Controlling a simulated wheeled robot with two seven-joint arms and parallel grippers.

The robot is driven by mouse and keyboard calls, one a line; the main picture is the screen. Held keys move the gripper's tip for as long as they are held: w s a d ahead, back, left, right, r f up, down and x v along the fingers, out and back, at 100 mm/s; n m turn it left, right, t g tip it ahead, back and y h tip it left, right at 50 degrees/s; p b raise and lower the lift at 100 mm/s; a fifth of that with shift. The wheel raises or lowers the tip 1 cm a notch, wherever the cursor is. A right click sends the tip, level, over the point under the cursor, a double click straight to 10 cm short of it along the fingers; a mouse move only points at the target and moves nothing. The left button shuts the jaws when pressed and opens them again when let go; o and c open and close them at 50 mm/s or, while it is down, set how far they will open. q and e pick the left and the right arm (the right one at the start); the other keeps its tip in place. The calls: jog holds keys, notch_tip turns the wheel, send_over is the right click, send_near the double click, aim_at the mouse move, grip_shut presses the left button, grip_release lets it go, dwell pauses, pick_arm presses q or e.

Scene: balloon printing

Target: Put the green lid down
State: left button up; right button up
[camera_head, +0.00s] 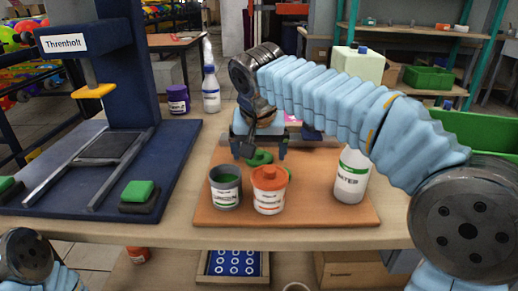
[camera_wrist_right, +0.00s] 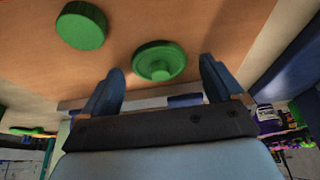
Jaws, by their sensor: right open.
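My right gripper (camera_head: 260,153) is open over the orange-brown mat (camera_head: 320,213), its fingers pointing down. A green lid (camera_head: 261,157) lies on the mat by its fingers. In the right wrist view a round green lid (camera_wrist_right: 160,61) with a raised rim lies just beyond the gap between the open fingers (camera_wrist_right: 160,78), untouched by them. A second ridged green disc (camera_wrist_right: 82,25) lies up and left of it. My left gripper is out of view.
A white jar with an orange lid (camera_head: 269,190) stands beside the grey jar. A white water bottle (camera_head: 351,175) stands at the mat's right. A dark blue press (camera_head: 110,60) fills the left. A purple jar (camera_head: 178,99) and a white bottle (camera_head: 211,90) stand behind.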

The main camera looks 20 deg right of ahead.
jog(key=shift+r, duration=0.1)
jog(key=shift+r, duration=0.25)
jog(key=p+v, duration=0.2)
jog(key=v, duration=0.9)
jog(key=shift+s+r, duration=0.2)
jog(key=shift+s, duration=0.05)
